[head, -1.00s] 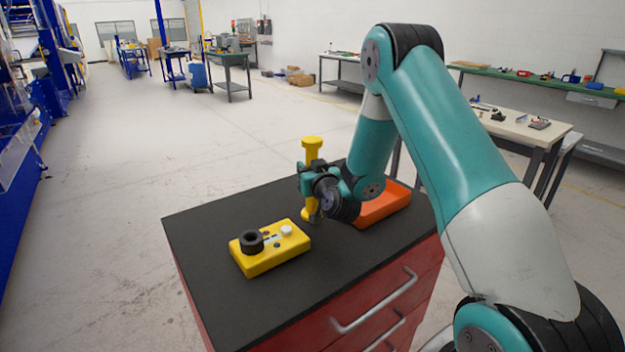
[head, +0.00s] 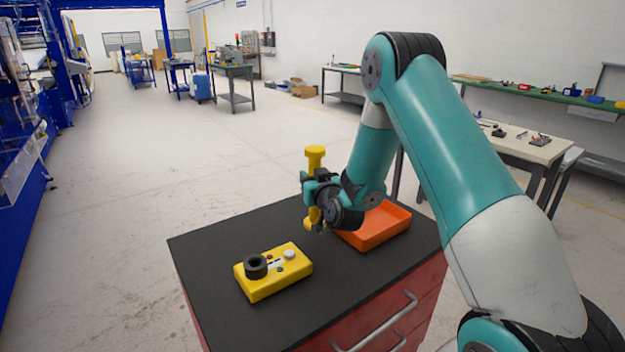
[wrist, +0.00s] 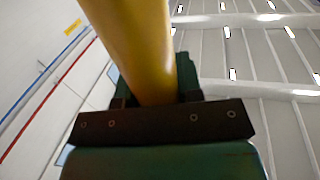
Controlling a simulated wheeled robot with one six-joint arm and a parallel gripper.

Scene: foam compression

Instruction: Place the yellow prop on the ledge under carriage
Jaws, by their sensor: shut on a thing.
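The yellow prop (head: 315,158) is a post with a wide round cap, held upright in my gripper (head: 314,190). Its lower end hangs over the black cabinet top, just left of the orange tray. In the wrist view the yellow shaft (wrist: 135,45) runs up from between the fingers of my gripper (wrist: 150,100), which is shut on it. I cannot make out a ledge or carriage for certain in either view.
A yellow box (head: 275,285) with a black ring and a white knob sits on the black cabinet top (head: 215,255). The orange tray (head: 385,235) stands at the right. Bare surface lies around the box. Workbenches stand farther back.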

